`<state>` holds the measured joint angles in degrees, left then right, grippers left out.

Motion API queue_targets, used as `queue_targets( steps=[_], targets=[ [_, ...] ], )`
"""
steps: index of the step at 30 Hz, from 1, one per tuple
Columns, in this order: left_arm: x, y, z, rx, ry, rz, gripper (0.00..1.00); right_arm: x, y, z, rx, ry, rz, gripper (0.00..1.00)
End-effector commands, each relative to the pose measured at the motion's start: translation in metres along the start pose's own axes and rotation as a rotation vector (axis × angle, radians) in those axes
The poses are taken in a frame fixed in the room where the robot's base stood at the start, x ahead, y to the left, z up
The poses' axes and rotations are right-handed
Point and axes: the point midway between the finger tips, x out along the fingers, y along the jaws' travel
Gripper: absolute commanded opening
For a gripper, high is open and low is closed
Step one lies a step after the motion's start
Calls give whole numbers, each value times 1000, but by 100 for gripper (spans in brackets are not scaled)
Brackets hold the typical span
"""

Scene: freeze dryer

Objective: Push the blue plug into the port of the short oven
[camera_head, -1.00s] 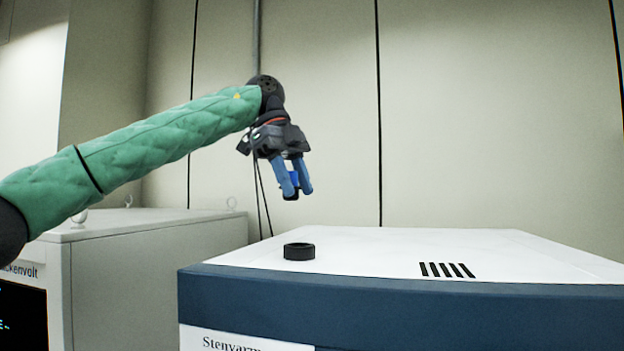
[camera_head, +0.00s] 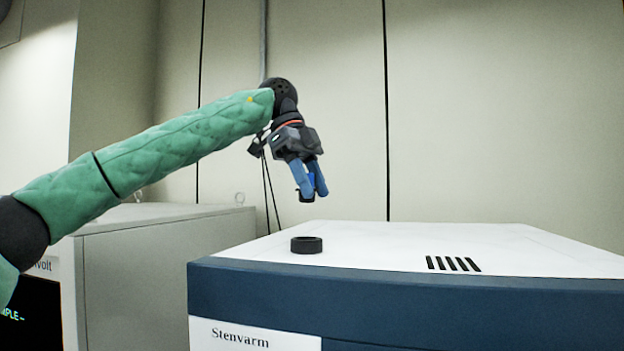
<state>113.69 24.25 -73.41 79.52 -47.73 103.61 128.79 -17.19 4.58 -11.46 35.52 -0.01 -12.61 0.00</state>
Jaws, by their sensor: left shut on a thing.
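My left gripper (camera_head: 310,192) is shut on the blue plug (camera_head: 311,181), which shows as a small blue piece with a dark lower end between the blue fingers. It hangs in the air above the short oven (camera_head: 400,305), a white-topped cabinet with a dark blue front band and the label "Stenvarm". The port (camera_head: 307,244) appears as a black round ring on the oven's top near its left side. The plug is apart from the port, above it in the picture. The inside of the ring is mostly hidden by its rim. My right gripper is out of view.
Black slots (camera_head: 453,264) mark the oven's top to the right of the ring. A grey cabinet (camera_head: 165,262) with a dark screen stands at the left. A pale panelled wall (camera_head: 480,110) with a vertical pipe is behind. The rest of the oven top is clear.

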Motion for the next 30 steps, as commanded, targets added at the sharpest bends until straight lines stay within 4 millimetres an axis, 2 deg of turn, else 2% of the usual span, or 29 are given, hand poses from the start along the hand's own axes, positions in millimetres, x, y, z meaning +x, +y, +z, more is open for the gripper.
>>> queue_targets(
  steps=[30],
  targets=[
    [34,0,17,0,1,0,11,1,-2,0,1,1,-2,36]
  ],
)
